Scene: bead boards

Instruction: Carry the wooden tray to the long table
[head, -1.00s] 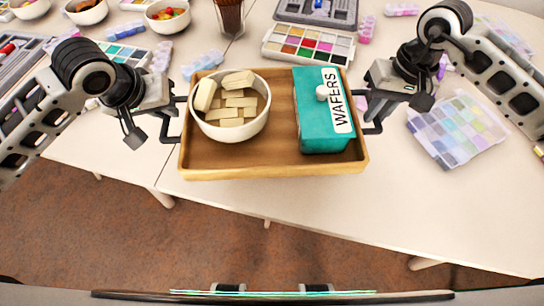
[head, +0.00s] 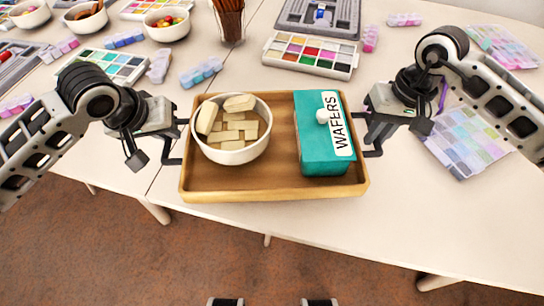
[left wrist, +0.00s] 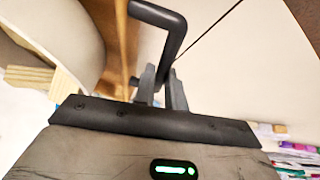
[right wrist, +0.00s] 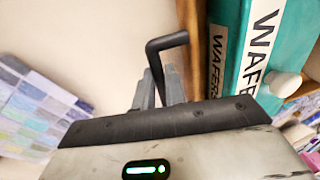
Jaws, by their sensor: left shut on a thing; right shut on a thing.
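The wooden tray (head: 275,193) is level in the middle of the head view, over the near part of the white table (head: 440,230). I cannot tell whether it touches the tabletop. It carries a white bowl (head: 232,156) of pale blocks on the left and a teal wafers box (head: 312,160) with a white knob on the right. My left gripper (head: 176,124) is shut on the tray's black left handle (left wrist: 172,40). My right gripper (head: 372,118) is shut on the black right handle (right wrist: 160,48). The box also shows in the right wrist view (right wrist: 229,50).
Behind the tray are a paint palette (head: 310,56), a cup of brown sticks (head: 230,22) and bead boxes (head: 201,72). A bead board (head: 468,142) lies close to my right arm. Several bowls stand at back left. The front right tabletop is clear.

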